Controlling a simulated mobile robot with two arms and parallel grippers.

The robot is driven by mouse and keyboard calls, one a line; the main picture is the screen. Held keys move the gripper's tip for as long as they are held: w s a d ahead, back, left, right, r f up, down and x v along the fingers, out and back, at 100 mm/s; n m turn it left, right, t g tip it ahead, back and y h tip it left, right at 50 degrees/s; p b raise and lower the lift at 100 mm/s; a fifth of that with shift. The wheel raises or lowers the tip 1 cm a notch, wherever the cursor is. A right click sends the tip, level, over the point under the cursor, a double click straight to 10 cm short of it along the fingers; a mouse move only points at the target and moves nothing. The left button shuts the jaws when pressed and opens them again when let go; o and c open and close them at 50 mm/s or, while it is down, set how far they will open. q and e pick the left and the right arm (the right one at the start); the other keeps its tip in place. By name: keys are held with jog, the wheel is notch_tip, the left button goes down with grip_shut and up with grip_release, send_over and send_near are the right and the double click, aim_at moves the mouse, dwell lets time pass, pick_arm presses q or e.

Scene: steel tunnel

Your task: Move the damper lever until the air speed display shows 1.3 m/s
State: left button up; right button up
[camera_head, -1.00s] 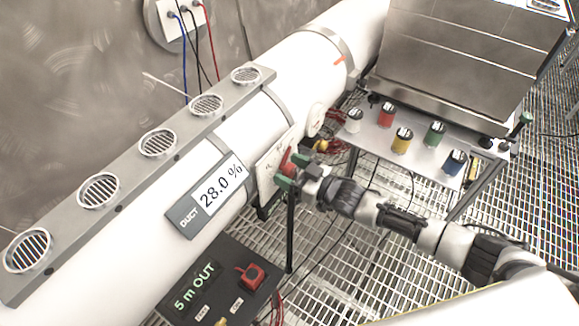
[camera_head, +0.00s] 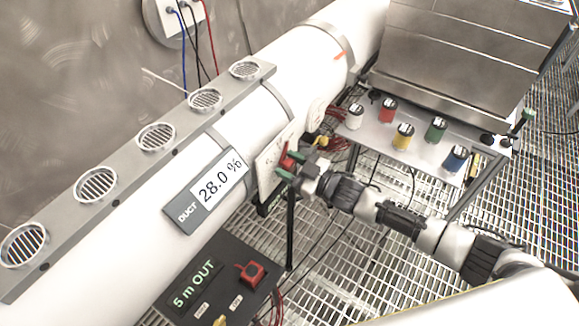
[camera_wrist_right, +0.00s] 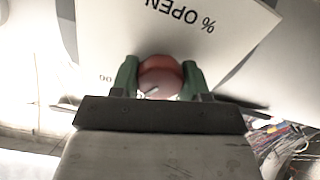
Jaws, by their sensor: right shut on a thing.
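The damper lever has a red round knob (camera_wrist_right: 160,68) in front of a white plate (camera_wrist_right: 190,30) marked "% OPEN". In the head view the red lever (camera_head: 287,162) stands at the duct's near side. My right gripper (camera_head: 290,166) is shut on the lever, its green fingers on either side of the knob, as the right wrist view shows (camera_wrist_right: 160,80). A display marked DUCT (camera_head: 208,192) reads 28.0 %. No display in view shows a value in m/s. My left gripper is not in view.
The white duct (camera_head: 105,265) runs diagonally, with a grey bar of round vents (camera_head: 125,165) along it. A dark box reading "5 m OUT" (camera_head: 215,280) has a red switch (camera_head: 250,273). Coloured cans stand on a shelf (camera_head: 378,148) at right. Grating floor lies below.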

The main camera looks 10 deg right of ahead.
jog(key=o, duration=0.9)
jog(key=shift+o, duration=0.2)
jog(key=shift+d, duration=0.1)
jog(key=shift+s+d+f, duration=0.1)
jog(key=shift+s+d, duration=0.15)
jog(key=b+v, duration=0.2)
jog(key=v, duration=0.8)
jog(key=shift+a, duration=0.1)
